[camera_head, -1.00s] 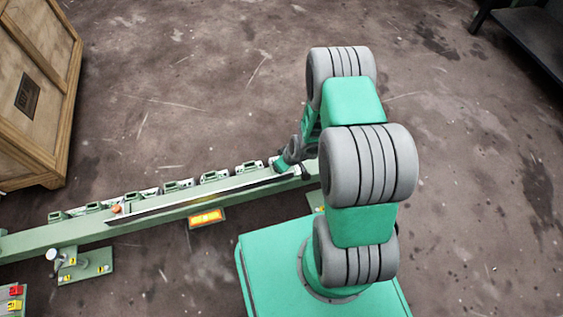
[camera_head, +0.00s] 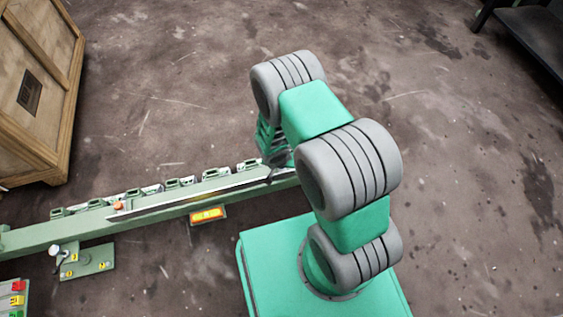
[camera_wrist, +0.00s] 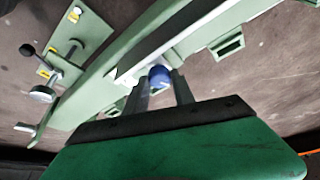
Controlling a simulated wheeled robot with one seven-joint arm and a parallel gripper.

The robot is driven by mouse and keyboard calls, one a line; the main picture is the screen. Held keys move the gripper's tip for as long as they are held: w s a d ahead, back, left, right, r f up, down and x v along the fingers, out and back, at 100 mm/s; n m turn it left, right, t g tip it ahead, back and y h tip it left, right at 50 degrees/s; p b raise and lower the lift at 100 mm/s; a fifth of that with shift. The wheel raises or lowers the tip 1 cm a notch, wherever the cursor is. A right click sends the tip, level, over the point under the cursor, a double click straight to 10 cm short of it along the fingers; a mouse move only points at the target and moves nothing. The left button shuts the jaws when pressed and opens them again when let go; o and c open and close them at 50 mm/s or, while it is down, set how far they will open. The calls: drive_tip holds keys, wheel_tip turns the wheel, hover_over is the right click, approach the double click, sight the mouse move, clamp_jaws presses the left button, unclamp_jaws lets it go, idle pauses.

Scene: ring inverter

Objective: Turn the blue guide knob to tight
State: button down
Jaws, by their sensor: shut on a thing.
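The blue guide knob (camera_wrist: 159,77) shows in the wrist view, on the edge of the long green rail. My gripper (camera_wrist: 160,85) is shut on it, with one grey finger on each side of the knob. The knob's pointer and any markings are too small to read. In the head view my arm hides the knob, and only a bit of my gripper end (camera_head: 277,160) shows at the right part of the rail (camera_head: 40,236).
Several green clips line the rail's far side. A lit orange display (camera_head: 208,215) hangs at its near side. A plate with a white-topped knob (camera_head: 54,251) stands at left. A wooden crate (camera_head: 35,90) fills the upper left. The floor behind the rail is clear.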

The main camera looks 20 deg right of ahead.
drive_tip(key=shift+s+a+f+m+g+h, duration=0.1)
drive_tip(key=shift+m+g+h, duration=0.2)
drive_tip(key=shift+m, duration=0.8)
drive_tip(key=c, duration=1.3)
unclamp_jaws()
drive_tip(key=p+v, duration=0.3)
drive_tip(key=v, duration=0.5)
